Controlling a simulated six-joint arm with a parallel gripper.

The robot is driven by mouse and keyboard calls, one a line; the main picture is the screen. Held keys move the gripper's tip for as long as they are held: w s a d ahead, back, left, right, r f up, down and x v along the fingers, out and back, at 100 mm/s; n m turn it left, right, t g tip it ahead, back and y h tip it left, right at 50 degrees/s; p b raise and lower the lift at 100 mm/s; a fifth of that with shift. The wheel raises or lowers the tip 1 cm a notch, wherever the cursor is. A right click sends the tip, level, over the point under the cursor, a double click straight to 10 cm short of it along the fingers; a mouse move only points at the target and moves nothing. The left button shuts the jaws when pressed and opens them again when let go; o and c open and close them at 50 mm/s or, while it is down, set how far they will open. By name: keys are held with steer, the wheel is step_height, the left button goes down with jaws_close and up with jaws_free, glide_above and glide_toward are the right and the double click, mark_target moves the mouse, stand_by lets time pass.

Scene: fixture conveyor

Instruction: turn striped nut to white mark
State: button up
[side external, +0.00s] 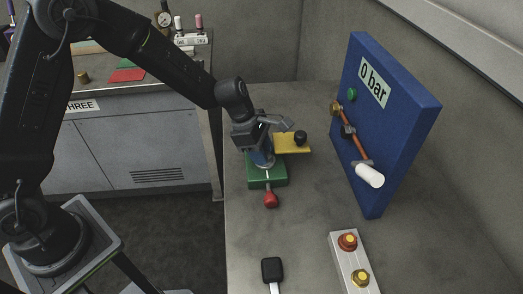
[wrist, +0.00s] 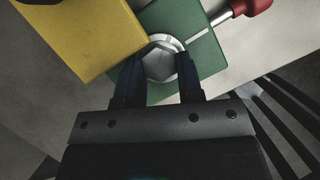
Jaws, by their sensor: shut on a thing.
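The striped nut (wrist: 160,65) is a silver hexagonal piece within a pale ring on a green block (wrist: 204,64). Its stripe cannot be made out clearly. A thin white mark (wrist: 197,34) lies on the green block, up and to the right of the nut in the wrist view. My gripper (wrist: 158,74) is shut on the nut, one dark finger on each side. In the side view, my gripper (side external: 262,155) reaches down over the green block (side external: 267,180) and hides the nut.
A yellow plate (side external: 291,148) with a black knob (side external: 300,138) adjoins my gripper. A red-knobbed lever (side external: 270,199) sticks out from the green block. A blue panel (side external: 397,115) reading "0 bar" stands right. A button box (side external: 352,262) and black-headed item (side external: 271,268) lie in front.

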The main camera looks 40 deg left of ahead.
steer(key=o, duration=0.9)
steer(key=shift+o, duration=0.2)
steer(key=n+t, duration=0.1)
steer(key=n, duration=0.1)
steer(key=shift+s+d+n, duration=0.1)
steer(key=shift+s+n, duration=0.05)
steer(key=shift+n, duration=0.25)
steer(key=d+v, duration=0.1)
steer(key=v, duration=1.3)
steer(key=s+a+r+m+t+y, duration=0.1)
steer(key=s+a+r+m, duration=0.2)
steer(key=s+m, duration=0.6)
steer(key=s+a+r+m+t+y, duration=0.1)
steer(key=s+a+r+m+y, duration=0.1)
steer(key=s+r+m, duration=0.3)
steer(key=shift+s+a+m, duration=0.4)
steer(key=shift+s+m, duration=1.55)
steer(key=shift+m, duration=1.35)
